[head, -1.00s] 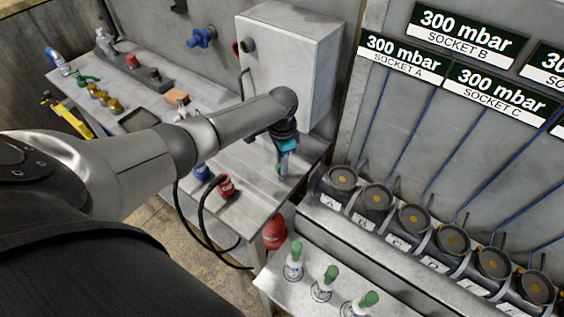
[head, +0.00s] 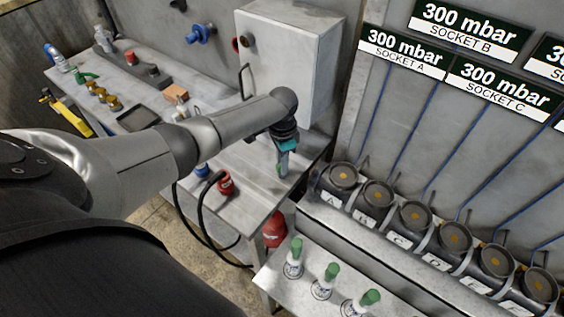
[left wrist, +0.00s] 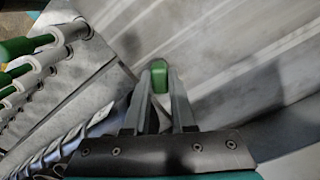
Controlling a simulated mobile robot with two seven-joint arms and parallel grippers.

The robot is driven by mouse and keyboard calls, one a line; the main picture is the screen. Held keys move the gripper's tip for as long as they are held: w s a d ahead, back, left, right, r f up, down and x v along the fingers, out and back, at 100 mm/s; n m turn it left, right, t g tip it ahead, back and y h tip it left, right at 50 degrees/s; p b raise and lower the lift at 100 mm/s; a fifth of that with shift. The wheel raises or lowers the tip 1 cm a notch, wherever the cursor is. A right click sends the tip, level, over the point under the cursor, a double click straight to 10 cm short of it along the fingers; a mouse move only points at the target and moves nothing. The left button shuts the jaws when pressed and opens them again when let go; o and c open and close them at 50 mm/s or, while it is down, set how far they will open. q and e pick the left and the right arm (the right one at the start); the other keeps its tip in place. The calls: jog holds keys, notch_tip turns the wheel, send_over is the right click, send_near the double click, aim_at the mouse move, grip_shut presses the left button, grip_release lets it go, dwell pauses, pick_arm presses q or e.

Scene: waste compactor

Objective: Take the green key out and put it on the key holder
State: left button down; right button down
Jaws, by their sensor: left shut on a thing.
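My left gripper (head: 283,165) is shut on a small green piece, which I take to be the green key (left wrist: 159,76). In the left wrist view the key's green end sticks out between the two fingertips; the rest of it is hidden by the fingers. The gripper hangs over the right end of the grey workbench, in front of the grey cabinet. Several green-topped pieces with white bodies (head: 325,283) stand in a row on a low pale ledge at the bottom. I cannot tell for sure which part is the key holder. My right gripper is not in view.
The grey cabinet (head: 288,62) stands behind my left gripper. A red fitting (head: 225,184) and black hoses are on the bench (head: 258,190). A row of round dark sockets (head: 415,215) is at the right. Tools and small parts crowd the bench's far left.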

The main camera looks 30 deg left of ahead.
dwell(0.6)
pick_arm(q)
jog(key=c, duration=0.7)
grip_release()
jog(key=shift+o, duration=0.2)
jog(key=shift+c, duration=0.4)
notch_tip(320, 180, up, 7)
jog(key=p, duration=0.8)
